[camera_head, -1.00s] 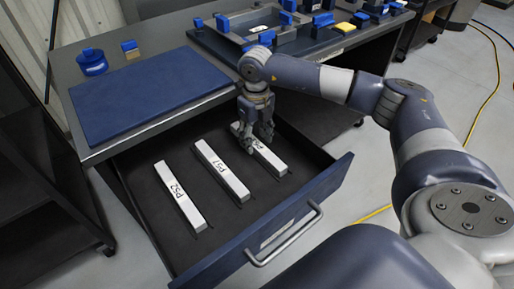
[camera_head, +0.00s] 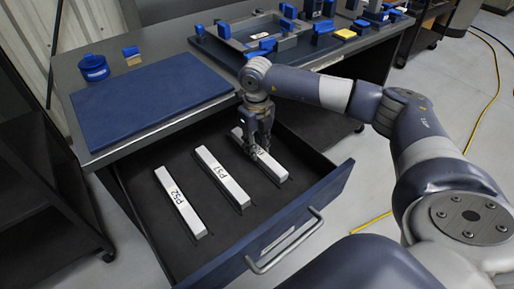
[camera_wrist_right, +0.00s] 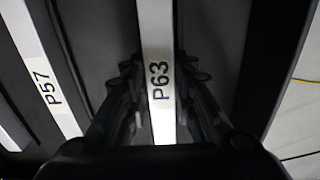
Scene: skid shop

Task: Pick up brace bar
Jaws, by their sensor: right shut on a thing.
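Three pale grey bars lie side by side in an open drawer (camera_head: 215,235). The left bar (camera_head: 181,203) is marked P52, the middle bar (camera_head: 222,178) P57. My right gripper (camera_head: 258,152) is down at the right bar (camera_head: 273,167), and its fingers cover part of the bar's label. In the right wrist view this bar (camera_wrist_right: 158,35) reads P63, and the fingers of my right gripper (camera_wrist_right: 162,110) are shut on it from both sides. The P57 bar (camera_wrist_right: 38,75) lies beside it, apart from the fingers. My left gripper is out of view.
The drawer's blue front (camera_head: 310,215) with its handle (camera_head: 285,243) is nearest me. A blue mat (camera_head: 150,100) lies on the bench above, with a blue round container (camera_head: 94,68) behind it. A fixture tray (camera_head: 262,45) stands at the back right.

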